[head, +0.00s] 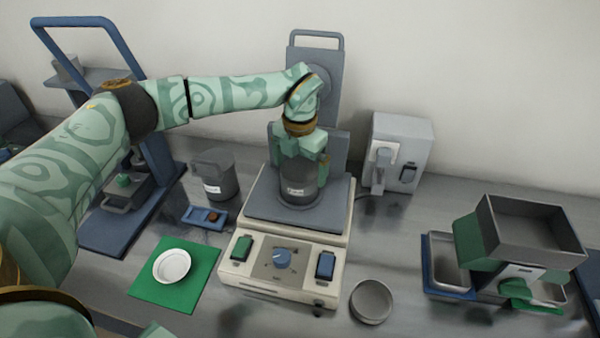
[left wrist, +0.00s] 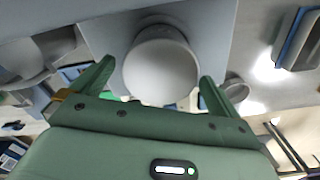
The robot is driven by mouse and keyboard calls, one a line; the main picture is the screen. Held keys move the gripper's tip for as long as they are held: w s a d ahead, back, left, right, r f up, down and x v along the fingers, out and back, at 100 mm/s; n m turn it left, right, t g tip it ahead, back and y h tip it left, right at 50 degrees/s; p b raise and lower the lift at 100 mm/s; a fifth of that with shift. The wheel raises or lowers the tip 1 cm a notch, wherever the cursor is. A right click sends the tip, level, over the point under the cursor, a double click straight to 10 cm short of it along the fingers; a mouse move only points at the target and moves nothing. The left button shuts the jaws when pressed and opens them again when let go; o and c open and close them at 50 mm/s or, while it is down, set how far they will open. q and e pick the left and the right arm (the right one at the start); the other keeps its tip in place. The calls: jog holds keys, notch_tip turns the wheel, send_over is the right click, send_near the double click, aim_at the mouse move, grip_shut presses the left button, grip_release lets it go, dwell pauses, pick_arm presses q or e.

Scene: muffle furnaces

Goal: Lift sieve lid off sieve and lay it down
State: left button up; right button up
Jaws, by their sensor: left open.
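The dark grey cylindrical sieve (head: 298,190), with a pale label, stands upright on the plate of a cream device. My left gripper (head: 300,160) is right above it, pointing down, and hides its top in the head view. In the left wrist view a pale round top, which looks like the sieve lid (left wrist: 160,70), lies between the two spread green fingers of the left gripper (left wrist: 157,76). The gripper is open, with visible gaps beside the disc. Whether a finger touches it I cannot tell. My right gripper is not in view.
The cream device (head: 285,275) has a knob and switches. Around it are a grey round dish (head: 371,300), a green mat (head: 145,287) with a white bowl (head: 172,265), a grey jug (head: 216,175), a small blue tray (head: 196,217) and a grey hopper (head: 530,232). Some bare bench shows front right.

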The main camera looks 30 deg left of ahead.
pick_arm(q)
jog(key=shift+r, duration=0.1)
jog(key=c, duration=0.9)
